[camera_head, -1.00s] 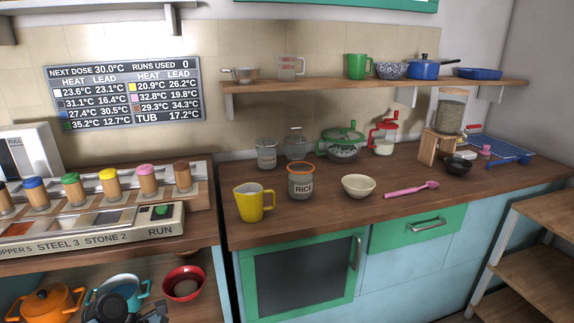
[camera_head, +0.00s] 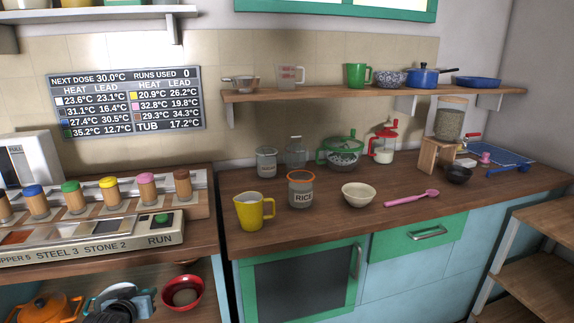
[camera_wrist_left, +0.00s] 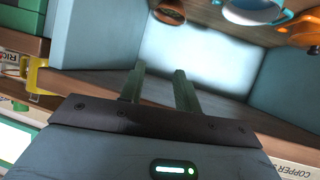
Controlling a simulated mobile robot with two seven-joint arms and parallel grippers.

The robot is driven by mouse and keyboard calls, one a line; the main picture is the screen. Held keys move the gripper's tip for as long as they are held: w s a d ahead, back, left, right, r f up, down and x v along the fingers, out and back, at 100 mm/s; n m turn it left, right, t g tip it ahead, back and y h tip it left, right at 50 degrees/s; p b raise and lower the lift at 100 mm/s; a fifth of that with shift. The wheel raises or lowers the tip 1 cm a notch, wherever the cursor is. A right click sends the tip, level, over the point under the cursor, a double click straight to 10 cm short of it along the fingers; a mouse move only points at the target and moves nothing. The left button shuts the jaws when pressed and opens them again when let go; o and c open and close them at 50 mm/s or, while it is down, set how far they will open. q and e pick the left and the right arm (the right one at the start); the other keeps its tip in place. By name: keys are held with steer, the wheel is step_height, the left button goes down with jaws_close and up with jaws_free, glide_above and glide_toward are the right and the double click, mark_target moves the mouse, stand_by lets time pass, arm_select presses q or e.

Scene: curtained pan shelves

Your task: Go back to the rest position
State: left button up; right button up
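My left gripper (camera_head: 122,300) is low at the left of the head view, in front of the open shelf under the left counter. It partly covers a teal pan there. In the left wrist view my left gripper (camera_wrist_left: 160,80) has its two fingers apart with nothing between them. The teal pan (camera_wrist_left: 256,10), an orange pot (camera_wrist_left: 300,32) and a red bowl (camera_wrist_left: 168,12) show beyond the fingers, apart from them. In the head view the orange pot (camera_head: 45,308) and red bowl (camera_head: 182,292) flank the gripper. My right gripper is not in view.
The left counter holds a dosing panel (camera_head: 100,240) with several coloured-capped jars. The right counter (camera_head: 330,225) holds a yellow jug (camera_head: 253,211), a rice jar (camera_head: 301,190), a cream bowl (camera_head: 358,195) and a pink spoon (camera_head: 412,199). Wooden shelves (camera_head: 540,275) stand at far right.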

arm_select(q)
step_height(320, 180, up, 4)
steer(key=w+m+t, duration=0.1)
steer(key=m+t, duration=0.2)
steer(key=m, duration=0.2)
steer(key=s+d+f+g+h, duration=0.1)
steer(key=s+d+f, duration=0.3)
steer(key=s+f, duration=0.25)
steer(key=s+d+f+g, duration=0.25)
steer(key=s+f, duration=0.25)
steer(key=s, duration=0.3)
steer(key=s+d+f+h, duration=0.1)
steer(key=s+d+f, duration=0.45)
steer(key=s, duration=0.25)
steer(key=s+d+f+g, duration=0.1)
steer(key=s+d, duration=0.2)
steer(key=s, duration=0.8)
steer(key=s+d+f+g+h, duration=0.1)
steer(key=s+d+f+g, duration=0.1)
steer(key=s, duration=0.9)
steer(key=shift+s+d+f+n, duration=0.25)
steer(key=shift+s+d+n, duration=0.15)
steer(key=shift+d, duration=0.2)
